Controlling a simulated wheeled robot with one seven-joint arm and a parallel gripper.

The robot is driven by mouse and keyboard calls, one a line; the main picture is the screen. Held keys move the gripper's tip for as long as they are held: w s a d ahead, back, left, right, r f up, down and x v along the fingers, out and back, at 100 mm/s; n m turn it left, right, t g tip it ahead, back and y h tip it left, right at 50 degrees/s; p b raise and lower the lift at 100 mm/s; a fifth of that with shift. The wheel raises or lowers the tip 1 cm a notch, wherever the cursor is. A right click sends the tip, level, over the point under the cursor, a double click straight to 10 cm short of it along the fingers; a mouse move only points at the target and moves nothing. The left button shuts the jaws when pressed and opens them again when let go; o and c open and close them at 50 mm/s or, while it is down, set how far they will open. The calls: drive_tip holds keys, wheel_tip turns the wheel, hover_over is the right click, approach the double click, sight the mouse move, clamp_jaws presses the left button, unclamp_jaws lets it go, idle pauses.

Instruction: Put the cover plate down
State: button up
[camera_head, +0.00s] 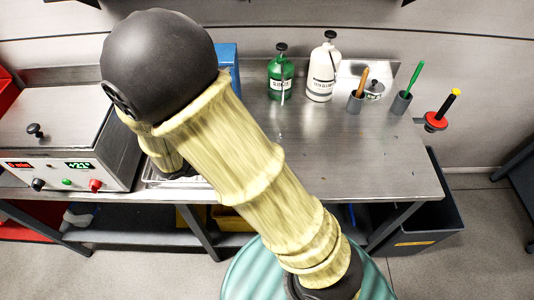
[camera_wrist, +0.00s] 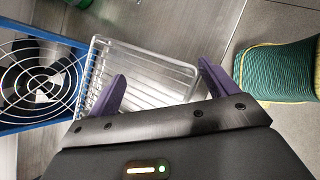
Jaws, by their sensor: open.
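My gripper (camera_wrist: 162,69) shows in the wrist view with its two purple fingers wide apart. A pale metal tray with wire-rack sides (camera_wrist: 145,67) lies on the steel bench beyond and between the fingers. I see nothing held in the jaws. I cannot make out a separate cover plate in either view. In the head view my arm hides the middle of the bench and my gripper is not visible.
A blue-framed fan (camera_wrist: 35,80) stands beside the tray. The steel bench (camera_head: 370,160) is clear at its front right. Green (camera_head: 281,80) and white (camera_head: 322,75) bottles and tool cups (camera_head: 356,102) stand at the back. A heated bath unit (camera_head: 50,140) is at left.

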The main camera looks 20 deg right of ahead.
drive_tip(key=s+d+r+m+y, duration=0.3)
drive_tip(key=d+m, duration=0.1)
drive_tip(key=m, duration=0.5)
drive_tip(key=s+d+r+m+g+y, duration=0.1)
drive_tip(key=s+d+r+m+y, duration=0.2)
drive_tip(key=m, duration=0.7)
drive_tip(key=shift+s+d+m+g+y, duration=0.3)
drive_tip(key=shift+d+y, duration=0.3)
drive_tip(key=shift+d, duration=0.3)
drive_tip(key=shift+r, duration=0.1)
